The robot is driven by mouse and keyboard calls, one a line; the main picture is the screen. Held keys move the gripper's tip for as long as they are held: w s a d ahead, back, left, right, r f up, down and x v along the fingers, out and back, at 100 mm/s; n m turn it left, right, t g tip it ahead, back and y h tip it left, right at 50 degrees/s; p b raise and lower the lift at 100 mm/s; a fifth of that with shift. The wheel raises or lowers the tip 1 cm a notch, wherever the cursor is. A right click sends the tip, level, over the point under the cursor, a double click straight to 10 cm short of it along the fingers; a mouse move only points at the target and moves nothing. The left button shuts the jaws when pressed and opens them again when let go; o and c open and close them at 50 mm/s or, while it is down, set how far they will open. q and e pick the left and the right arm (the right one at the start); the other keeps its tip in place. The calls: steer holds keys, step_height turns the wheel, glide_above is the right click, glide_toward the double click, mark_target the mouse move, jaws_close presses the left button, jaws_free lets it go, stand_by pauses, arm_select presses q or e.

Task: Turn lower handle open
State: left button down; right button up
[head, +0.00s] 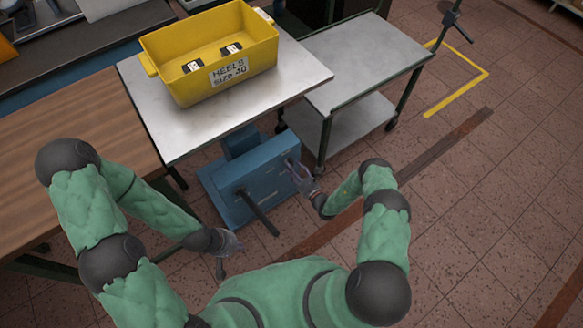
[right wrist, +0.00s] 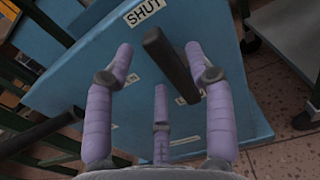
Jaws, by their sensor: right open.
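A blue cabinet (head: 240,178) stands on the floor under the metal table's front edge. It has two dark bar handles. One handle (right wrist: 170,65) rises between the spread purple fingers of my right gripper (right wrist: 163,72), which is open; contact is not visible. The other handle (head: 260,212) sticks out from the cabinet to the left of that gripper, and shows at the left in the right wrist view (right wrist: 38,132). I cannot tell which is lower. A white SHUT label (right wrist: 143,12) lies beyond the nearer handle.
A yellow bin (head: 214,84) labelled HEELS size 40 stands on the metal table (head: 165,125). A grey wheeled cart (head: 365,62) stands close to the cabinet's right. A wooden table (head: 75,118) is at the left. The tiled floor at right is clear.

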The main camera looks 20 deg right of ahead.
steer(key=shift+x, duration=0.95)
jaws_close()
